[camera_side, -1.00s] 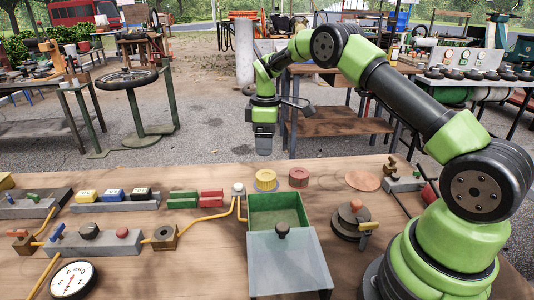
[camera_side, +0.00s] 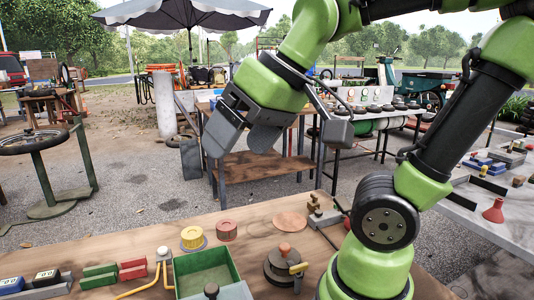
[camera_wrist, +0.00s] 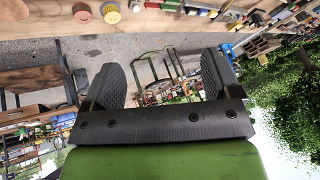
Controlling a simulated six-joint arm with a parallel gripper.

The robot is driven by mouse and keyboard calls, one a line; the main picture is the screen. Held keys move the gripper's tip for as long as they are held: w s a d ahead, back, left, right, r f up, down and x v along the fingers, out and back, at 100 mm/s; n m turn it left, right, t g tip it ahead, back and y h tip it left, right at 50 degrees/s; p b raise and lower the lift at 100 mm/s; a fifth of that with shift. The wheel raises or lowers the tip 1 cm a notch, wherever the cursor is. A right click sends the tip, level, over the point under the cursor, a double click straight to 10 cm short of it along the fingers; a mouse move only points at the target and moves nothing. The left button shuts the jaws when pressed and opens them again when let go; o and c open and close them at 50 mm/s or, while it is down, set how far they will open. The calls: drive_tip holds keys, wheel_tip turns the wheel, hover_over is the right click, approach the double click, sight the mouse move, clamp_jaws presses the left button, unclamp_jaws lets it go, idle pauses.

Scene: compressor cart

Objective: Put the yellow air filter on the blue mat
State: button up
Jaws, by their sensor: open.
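The yellow air filter (camera_side: 193,237) is a round ribbed piece on the wooden bench, behind the green tray. A thin blue-grey rim shows around its base; I cannot tell whether this is the blue mat, and no other blue mat is clear. The filter also shows at the top left of the wrist view (camera_wrist: 111,13). My gripper (camera_side: 241,142) is raised well above and beyond the bench edge, apart from the filter. In the wrist view its two dark fingers (camera_wrist: 163,78) stand wide apart with nothing between them.
A red round piece (camera_side: 227,230) stands right of the filter. The green tray (camera_side: 235,262) is in front, and a stacked metal part with a yellow handle (camera_side: 283,267) is to its right. A flat brown disc (camera_side: 290,222) lies behind that. Red and green blocks (camera_side: 100,270) lie left.

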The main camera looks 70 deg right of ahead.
drive_tip(key=shift+m+t, duration=0.4)
drive_tip(key=shift+m, duration=0.3)
drive_tip(key=s, duration=0.1)
drive_tip(key=s+f, duration=0.1)
drive_tip(key=s+a, duration=0.1)
drive_tip(key=shift+s+f, duration=0.25)
drive_tip(key=shift+s, duration=0.15)
drive_tip(key=shift+d, duration=0.1)
